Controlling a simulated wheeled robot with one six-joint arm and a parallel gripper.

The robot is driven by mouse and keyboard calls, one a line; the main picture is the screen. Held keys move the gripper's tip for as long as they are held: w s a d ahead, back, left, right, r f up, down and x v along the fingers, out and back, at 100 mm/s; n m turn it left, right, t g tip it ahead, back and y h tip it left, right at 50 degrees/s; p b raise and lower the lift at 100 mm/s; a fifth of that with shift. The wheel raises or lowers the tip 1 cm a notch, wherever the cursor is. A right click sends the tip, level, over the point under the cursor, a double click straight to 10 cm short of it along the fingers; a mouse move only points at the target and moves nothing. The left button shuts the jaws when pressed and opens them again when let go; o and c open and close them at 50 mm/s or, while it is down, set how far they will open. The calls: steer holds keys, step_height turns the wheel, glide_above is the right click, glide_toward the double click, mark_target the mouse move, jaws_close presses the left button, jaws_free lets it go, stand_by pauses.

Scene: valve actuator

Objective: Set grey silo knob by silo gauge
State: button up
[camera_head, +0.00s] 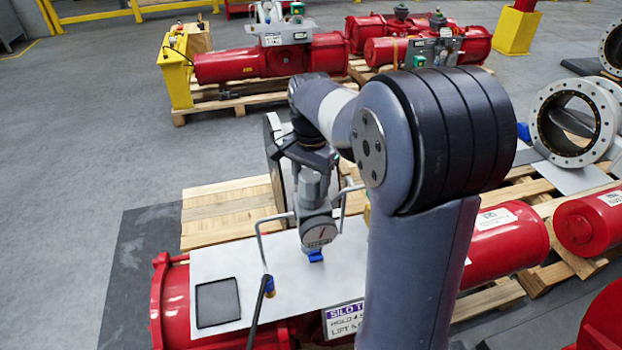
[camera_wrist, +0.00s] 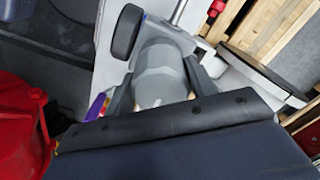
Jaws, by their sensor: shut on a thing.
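The grey silo knob (camera_head: 312,186) stands above the silo gauge on a white plate (camera_head: 262,262). In the wrist view the knob (camera_wrist: 158,72) is a stepped grey cylinder. My gripper (camera_head: 308,168) points down and is shut on the knob; its dark fingers lie on either side of it in the wrist view (camera_wrist: 160,90).
A bent metal handle (camera_head: 262,240) with a blue foot stands left of the gauge, with another bar right of it. A dark square pad (camera_head: 218,302) lies on the plate. Red actuators (camera_head: 270,62) on pallets stand behind. Grey floor (camera_head: 90,140) at left is clear.

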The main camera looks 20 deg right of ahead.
mark_target(312, 175)
steer(key=shift+n, duration=0.4)
steer(key=n+p, duration=0.1)
steer(key=n, duration=0.1)
steer(key=shift+r+n, duration=0.1)
steer(key=shift+n, duration=0.3)
steer(key=shift+d+n+p, duration=0.1)
steer(key=shift+n+p, duration=0.65)
steer(key=shift+n, duration=1.45)
steer(key=o, duration=1)
step_height(312, 175, up, 11)
steer(key=shift+f, duration=0.15)
